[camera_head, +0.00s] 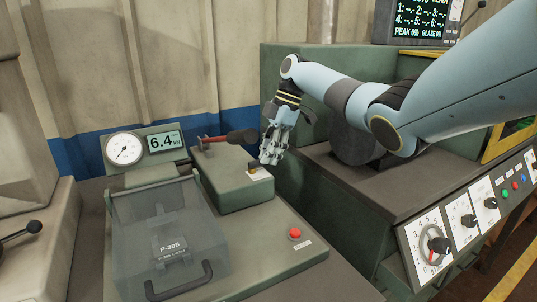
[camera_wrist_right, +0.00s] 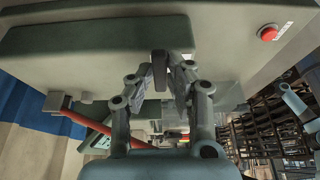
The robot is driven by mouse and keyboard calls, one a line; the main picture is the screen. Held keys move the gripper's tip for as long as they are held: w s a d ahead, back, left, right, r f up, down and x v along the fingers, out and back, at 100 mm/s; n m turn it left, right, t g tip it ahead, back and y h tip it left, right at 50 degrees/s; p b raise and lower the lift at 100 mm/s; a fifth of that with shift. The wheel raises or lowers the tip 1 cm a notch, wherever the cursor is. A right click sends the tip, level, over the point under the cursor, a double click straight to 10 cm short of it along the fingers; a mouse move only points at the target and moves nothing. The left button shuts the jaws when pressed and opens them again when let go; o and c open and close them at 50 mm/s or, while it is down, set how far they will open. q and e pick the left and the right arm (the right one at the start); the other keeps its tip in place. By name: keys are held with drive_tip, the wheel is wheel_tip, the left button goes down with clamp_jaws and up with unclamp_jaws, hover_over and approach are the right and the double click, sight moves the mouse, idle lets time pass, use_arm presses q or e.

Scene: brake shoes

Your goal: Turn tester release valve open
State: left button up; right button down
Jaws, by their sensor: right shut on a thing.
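The tester (camera_head: 235,190) stands on the left bench, with a dial gauge (camera_head: 124,148) and a display (camera_head: 165,140) reading 6.4. The release valve sits on its raised green block, where a small brass-coloured part (camera_head: 253,170) and a white label show beside my fingers. My right gripper (camera_head: 270,158) reaches down to it from the right. In the wrist view the right gripper (camera_wrist_right: 160,75) is shut on a small dark lever (camera_wrist_right: 159,66), which I take for the valve's. The fingers mostly hide the valve in the head view. My left gripper is not in view.
A red pump lever with a black grip (camera_head: 242,136) lies just left of my right gripper. A clear guard (camera_head: 170,240) marked P-309 covers the tester's front. A red button (camera_head: 295,233) is at front right. A control panel (camera_head: 440,235) stands farther right.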

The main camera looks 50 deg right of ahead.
drive_tip(key=c, duration=1.3)
unclamp_jaws()
drive_tip(key=shift+w, duration=0.1)
drive_tip(key=v, duration=1.2)
drive_tip(key=shift+f, duration=0.1)
